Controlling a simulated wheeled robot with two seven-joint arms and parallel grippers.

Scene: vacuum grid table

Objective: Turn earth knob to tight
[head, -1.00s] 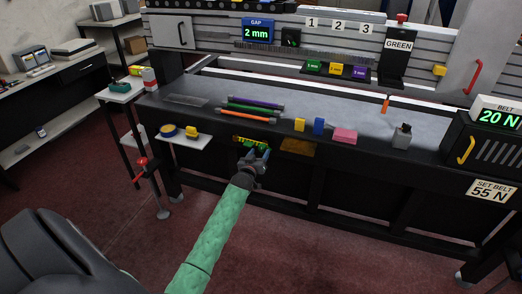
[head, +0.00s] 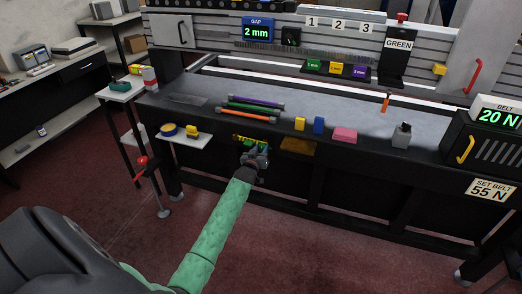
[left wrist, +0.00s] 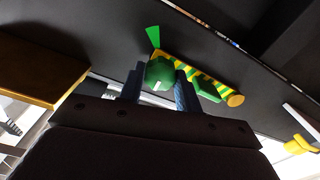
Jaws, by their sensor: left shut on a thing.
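The earth knob (left wrist: 160,74) is a round green knob with a white mark, seen in the left wrist view between my left gripper's fingers. My left gripper (left wrist: 157,88) is shut on it. A green pointed marker (left wrist: 153,37) stands out beside the knob on the dark panel. A green-and-yellow striped bar (left wrist: 222,90) with a green block lies right beside the knob. In the head view my left gripper (head: 256,152) is at the table's front edge and hides the knob. My right gripper is not in view.
The table's front edge carries a brown box (head: 298,145) right of my gripper and a white side shelf (head: 178,138) on the left. Coloured rods (head: 250,108), small blocks (head: 319,125) and a pink block (head: 345,136) lie on the tabletop above.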

